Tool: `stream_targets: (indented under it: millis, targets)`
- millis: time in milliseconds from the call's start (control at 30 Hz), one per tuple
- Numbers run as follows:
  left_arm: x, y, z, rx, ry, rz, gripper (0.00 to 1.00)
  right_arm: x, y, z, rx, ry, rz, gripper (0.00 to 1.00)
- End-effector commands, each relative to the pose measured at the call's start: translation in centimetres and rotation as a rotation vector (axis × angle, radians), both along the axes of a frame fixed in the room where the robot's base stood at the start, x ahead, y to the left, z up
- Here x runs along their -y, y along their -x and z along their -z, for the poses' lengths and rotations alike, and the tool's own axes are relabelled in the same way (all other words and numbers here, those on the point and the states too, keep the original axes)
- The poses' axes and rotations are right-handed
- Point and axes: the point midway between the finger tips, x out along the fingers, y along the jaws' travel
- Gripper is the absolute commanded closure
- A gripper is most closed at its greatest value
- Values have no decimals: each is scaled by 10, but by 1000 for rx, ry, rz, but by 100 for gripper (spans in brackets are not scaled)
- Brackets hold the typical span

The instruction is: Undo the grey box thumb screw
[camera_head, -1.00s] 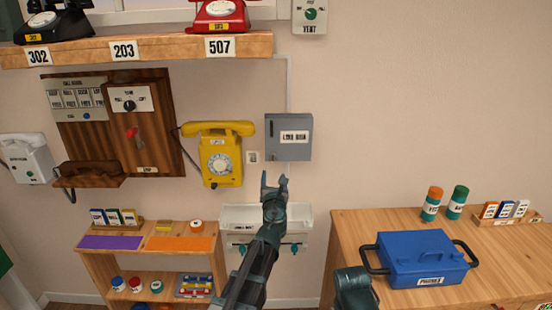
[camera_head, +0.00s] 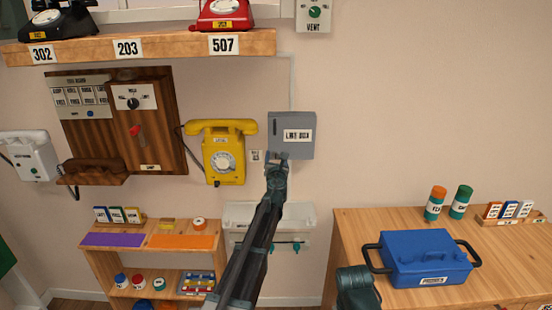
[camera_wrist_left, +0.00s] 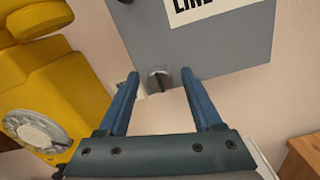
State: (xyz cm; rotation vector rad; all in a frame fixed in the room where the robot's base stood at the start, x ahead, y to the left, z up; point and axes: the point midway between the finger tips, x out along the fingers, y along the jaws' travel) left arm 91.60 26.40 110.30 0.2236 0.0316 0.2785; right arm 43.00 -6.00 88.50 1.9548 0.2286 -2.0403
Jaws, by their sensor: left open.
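The grey box (camera_head: 297,139), labelled "LINE BOX", is fixed to the wall right of the yellow phone. In the left wrist view the grey box (camera_wrist_left: 222,45) fills the upper middle. Its thumb screw (camera_wrist_left: 158,81), a small metallic knob, shows at the box's lower edge, between and beyond my fingers. My left gripper (camera_head: 277,160) is just below the box's lower left part and hides the screw in the head view. In the left wrist view the left gripper (camera_wrist_left: 160,88) is open, with a finger on each side of the screw and nothing gripped. My right gripper's fingers are not visible.
The yellow phone (camera_head: 222,155) hangs close to the left of the gripper. A white wall tray (camera_head: 248,215) is below. A wooden table (camera_head: 365,230) with a blue case (camera_head: 425,257) stands right. The wall right of the box is bare.

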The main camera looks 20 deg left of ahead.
Motion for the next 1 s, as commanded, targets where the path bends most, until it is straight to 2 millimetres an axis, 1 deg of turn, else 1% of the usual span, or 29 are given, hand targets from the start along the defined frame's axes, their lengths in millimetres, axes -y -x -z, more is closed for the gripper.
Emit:
stream_targets:
  millis: [200, 233, 367, 400, 467, 500, 600, 833, 1000]
  targets:
    - [0, 0, 0, 0, 0, 0, 34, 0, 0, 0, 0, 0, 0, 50]
    - [0, 0, 0, 0, 0, 0, 35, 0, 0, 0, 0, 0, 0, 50]
    - [0, 0, 0, 0, 0, 0, 59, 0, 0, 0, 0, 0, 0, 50]
    - [0, 0, 0, 0, 0, 0, 66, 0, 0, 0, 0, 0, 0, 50]
    - [0, 0, 0, 0, 0, 0, 77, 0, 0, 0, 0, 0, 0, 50]
    - [0, 0, 0, 0, 0, 0, 84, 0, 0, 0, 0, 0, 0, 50]
    - [0, 0, 0, 0, 0, 0, 100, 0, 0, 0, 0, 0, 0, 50]
    - [0, 0, 0, 1, 5, 0, 100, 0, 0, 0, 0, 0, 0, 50]
    - [0, 0, 0, 14, 48, 0, 100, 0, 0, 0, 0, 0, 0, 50]
